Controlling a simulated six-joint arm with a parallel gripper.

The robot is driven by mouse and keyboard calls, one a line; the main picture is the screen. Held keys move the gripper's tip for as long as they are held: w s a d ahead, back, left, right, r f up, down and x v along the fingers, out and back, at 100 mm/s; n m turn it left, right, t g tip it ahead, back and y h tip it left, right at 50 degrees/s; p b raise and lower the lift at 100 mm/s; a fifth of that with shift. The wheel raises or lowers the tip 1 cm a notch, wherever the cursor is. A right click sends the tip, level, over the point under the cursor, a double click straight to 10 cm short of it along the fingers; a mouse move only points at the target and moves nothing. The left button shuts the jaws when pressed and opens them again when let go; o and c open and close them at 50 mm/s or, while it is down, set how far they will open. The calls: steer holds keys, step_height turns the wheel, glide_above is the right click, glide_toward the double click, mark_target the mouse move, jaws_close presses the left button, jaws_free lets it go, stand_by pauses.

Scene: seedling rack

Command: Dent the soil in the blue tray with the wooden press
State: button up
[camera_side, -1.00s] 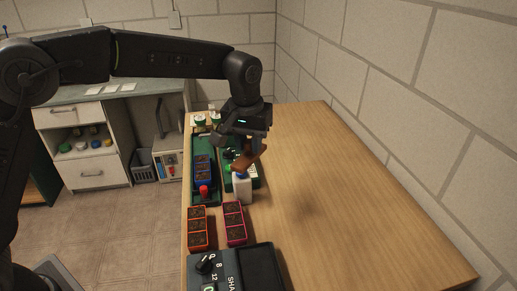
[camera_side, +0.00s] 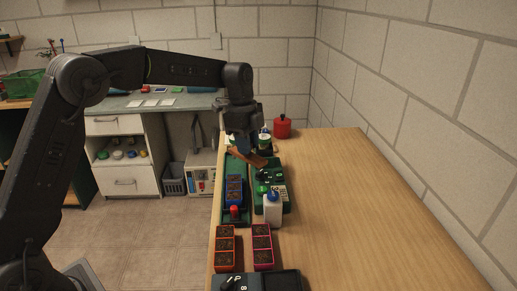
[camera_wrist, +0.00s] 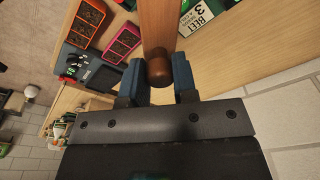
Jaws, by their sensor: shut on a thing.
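The blue tray (camera_side: 235,190), with dark soil in its cells, sits in a green holder on the left side of the bench. My gripper (camera_side: 245,146) is shut on the wooden press (camera_side: 255,159), which is tilted and held above the far end of the green holder. In the wrist view, my blue-tipped gripper (camera_wrist: 158,82) has the brown press (camera_wrist: 158,28) between its fingers, with the rounded end toward the camera. I cannot make out the blue tray in the wrist view.
A white bottle (camera_side: 272,212) with a blue cap stands right of the holder. An orange tray (camera_side: 225,246) and a pink tray (camera_side: 262,247) lie nearer. A dark device (camera_side: 258,284) is at the front edge, and a red canister (camera_side: 282,127) at the back. The right bench is clear.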

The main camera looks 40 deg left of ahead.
mark_target(233, 148)
steer(key=a+m, duration=0.2)
steer(key=m, duration=0.2)
steer(key=a+m, duration=0.3)
steer(key=m, duration=0.1)
steer(key=shift+a+g, duration=0.3)
steer(key=shift+g, duration=0.1)
steer(key=shift+m, duration=0.4)
steer(key=shift+a+f, duration=0.2)
steer(key=shift+f, duration=5.25)
steer(key=shift+f, duration=0.6)
step_height(233, 148, up, 8)
steer(key=shift+d+r, duration=0.1)
